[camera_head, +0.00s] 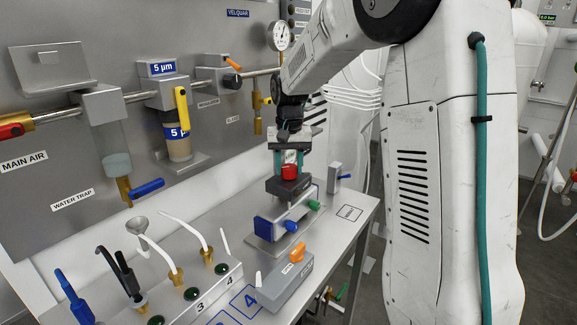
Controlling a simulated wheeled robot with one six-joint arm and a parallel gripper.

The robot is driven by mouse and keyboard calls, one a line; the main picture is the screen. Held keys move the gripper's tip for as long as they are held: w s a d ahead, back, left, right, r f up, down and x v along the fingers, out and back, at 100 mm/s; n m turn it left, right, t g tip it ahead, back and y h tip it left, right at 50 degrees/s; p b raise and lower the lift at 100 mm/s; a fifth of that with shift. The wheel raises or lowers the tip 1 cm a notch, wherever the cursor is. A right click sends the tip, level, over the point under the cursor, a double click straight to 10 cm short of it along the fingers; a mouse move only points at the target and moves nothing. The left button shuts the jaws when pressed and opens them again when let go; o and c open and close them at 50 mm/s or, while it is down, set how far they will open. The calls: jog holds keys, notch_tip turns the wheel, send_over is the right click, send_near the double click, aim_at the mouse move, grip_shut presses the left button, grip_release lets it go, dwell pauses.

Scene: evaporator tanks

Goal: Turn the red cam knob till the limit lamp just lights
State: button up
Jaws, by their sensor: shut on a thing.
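The red cam knob (289,172) sits on top of a dark block (290,187) on a small grey and blue fixture on the bench. My gripper (288,158) points down from above with its fingers shut on the red knob. The fingers partly hide the knob, and its turn angle cannot be read. I cannot pick out a limit lamp or tell whether one is lit.
A grey box with an orange knob (297,252) stands nearer. A small grey post (334,178) is close on the right. A panel with pipes and filters stands behind on the left.

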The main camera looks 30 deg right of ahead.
aim_at(289, 166)
jog(key=o, duration=1)
notch_tip(289, 166, up, 8)
jog(key=shift+f, duration=0.1)
jog(key=shift+s+a+f+n+g, duration=0.15)
jog(key=shift+s+f+n, duration=0.05)
jog(key=shift+s+f, duration=0.35)
jog(key=shift+s+a+f+n+g, duration=0.1)
jog(key=shift+s+f+n+g, duration=0.1)
jog(key=shift+s+f, duration=0.35)
jog(key=s+a+n, duration=0.1)
jog(key=s+a, duration=0.3)
jog(key=s, duration=0.6)
jog(key=s+a+n+t, duration=0.1)
jog(key=s+a, duration=0.3)
jog(key=s, duration=0.6)
jog(key=s+a+f+n+t, duration=0.1)
jog(key=s+a+n, duration=0.2)
jog(key=s, duration=0.8)
jog(key=shift+a+f, duration=0.1)
jog(key=shift+a, duration=0.4)
